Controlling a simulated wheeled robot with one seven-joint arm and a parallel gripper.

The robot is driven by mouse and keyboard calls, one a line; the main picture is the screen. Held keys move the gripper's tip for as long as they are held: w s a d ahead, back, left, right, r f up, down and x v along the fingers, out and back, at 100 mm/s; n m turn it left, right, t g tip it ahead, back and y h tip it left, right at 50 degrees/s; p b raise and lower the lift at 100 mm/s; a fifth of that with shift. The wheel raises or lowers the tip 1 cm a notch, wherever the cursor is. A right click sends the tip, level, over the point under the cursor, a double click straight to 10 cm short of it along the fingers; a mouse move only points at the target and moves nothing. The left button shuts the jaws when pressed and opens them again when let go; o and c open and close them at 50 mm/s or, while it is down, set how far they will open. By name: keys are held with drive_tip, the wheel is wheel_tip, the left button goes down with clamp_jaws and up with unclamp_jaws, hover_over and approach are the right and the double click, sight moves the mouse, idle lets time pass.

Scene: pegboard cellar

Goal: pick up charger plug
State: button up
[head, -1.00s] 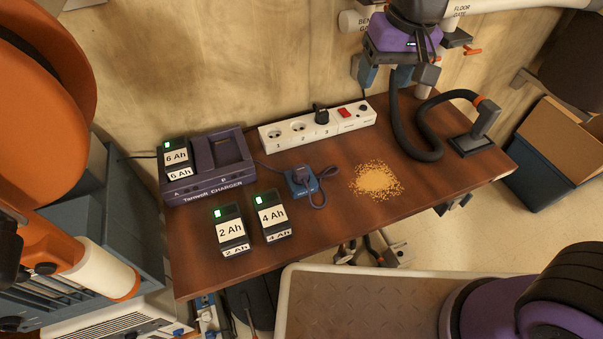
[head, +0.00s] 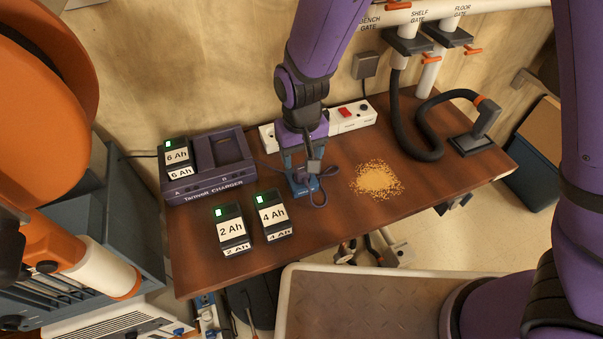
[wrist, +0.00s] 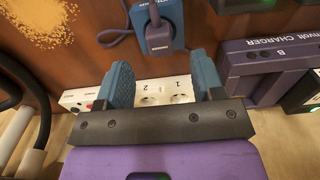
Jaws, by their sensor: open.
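The charger plug (wrist: 157,38) is a dark purple plug with a purple cord, seated on a small blue block (head: 306,189) on the bench. The block also shows at the top of the wrist view (wrist: 171,12). My gripper (head: 302,168) hangs over the block in the head view and partly hides the plug. Its blue fingers are apart with nothing between them. In the wrist view the plug lies just beyond the fingertips (wrist: 163,75), roughly in line with the gap. Whether the fingers touch the block cannot be told.
A white power strip (head: 350,117) lies behind, partly hidden by my arm. The purple charger (head: 208,168) is to the left, with 2 Ah (head: 231,231) and 4 Ah (head: 272,217) batteries in front. Sawdust (head: 377,180) and a black hose (head: 410,145) are to the right. The front right bench is clear.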

sight(301, 169)
drive_tip(key=shift+w+f, duration=0.1)
drive_tip(key=shift+f, duration=2.95)
drive_tip(key=shift+c, duration=0.4)
drive_tip(key=c, duration=1)
